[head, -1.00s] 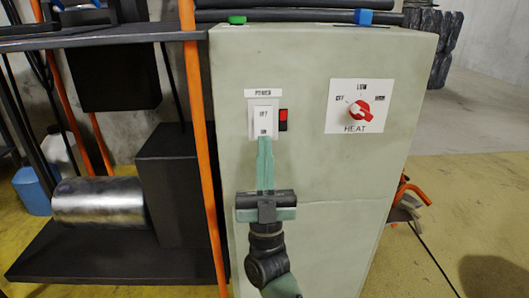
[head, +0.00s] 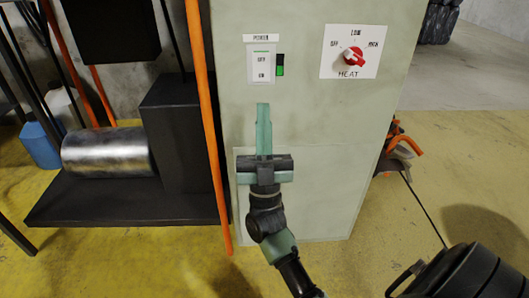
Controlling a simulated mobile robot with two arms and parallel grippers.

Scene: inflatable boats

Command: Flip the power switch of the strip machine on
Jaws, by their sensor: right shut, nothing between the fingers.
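The strip machine (head: 300,115) is a pale grey-green cabinet in the middle of the head view. Its power switch (head: 262,66) is a white rocker with OFF at the top and ON at the bottom, under a POWER label. The indicator (head: 280,65) beside it shows green in its lower half. My right gripper (head: 263,106) is shut and empty, pointing up, its fingertips below the switch and apart from it in the picture. My left gripper is not in view.
A red HEAT knob (head: 352,56) on a white plate sits right of the switch. An orange post (head: 205,120) stands along the cabinet's left side. A metal cylinder (head: 105,150) lies on a dark shelf at left.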

